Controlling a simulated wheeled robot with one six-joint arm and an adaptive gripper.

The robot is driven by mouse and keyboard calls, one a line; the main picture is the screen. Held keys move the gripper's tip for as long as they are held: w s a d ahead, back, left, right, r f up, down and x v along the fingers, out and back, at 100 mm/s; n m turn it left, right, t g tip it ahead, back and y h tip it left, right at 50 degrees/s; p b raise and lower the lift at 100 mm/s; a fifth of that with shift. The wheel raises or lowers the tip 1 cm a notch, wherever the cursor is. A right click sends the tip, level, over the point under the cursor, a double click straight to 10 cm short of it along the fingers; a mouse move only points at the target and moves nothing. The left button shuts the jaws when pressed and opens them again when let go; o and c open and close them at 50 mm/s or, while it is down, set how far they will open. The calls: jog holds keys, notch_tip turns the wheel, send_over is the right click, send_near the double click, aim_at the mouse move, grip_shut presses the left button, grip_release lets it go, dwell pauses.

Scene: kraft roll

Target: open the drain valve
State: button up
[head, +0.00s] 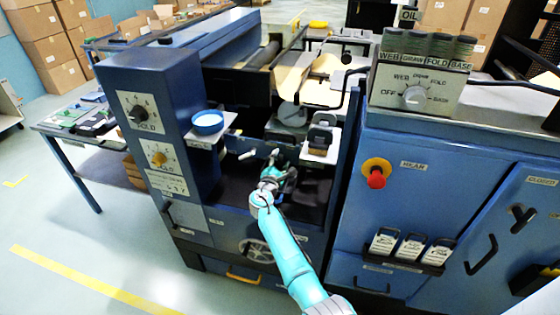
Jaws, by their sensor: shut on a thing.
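My teal arm reaches into the dark recess of the blue machine, and my gripper (274,164) is at its front, below the rollers. It is shut on what looks like a small lever at the recess; the fingers hide most of it. A pale lever end (247,155) sticks out just left of the gripper. No label reading drain shows clearly, so I cannot tell for sure which part is the drain valve or how it is turned.
A blue round dish (207,122) sits on a ledge to the left. A red stop button (376,178) is on the right cabinet. A spoked handwheel (258,250) and a yellow handle (243,276) are lower down. Open floor (60,240) lies at left.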

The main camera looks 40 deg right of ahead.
jog(key=shift+f+m, duration=0.15)
jog(key=shift+m, duration=1.95)
jog(key=shift+s, duration=0.1)
jog(key=o, duration=1.2)
jog(key=shift+c, duration=0.2)
jog(key=v, duration=1.2)
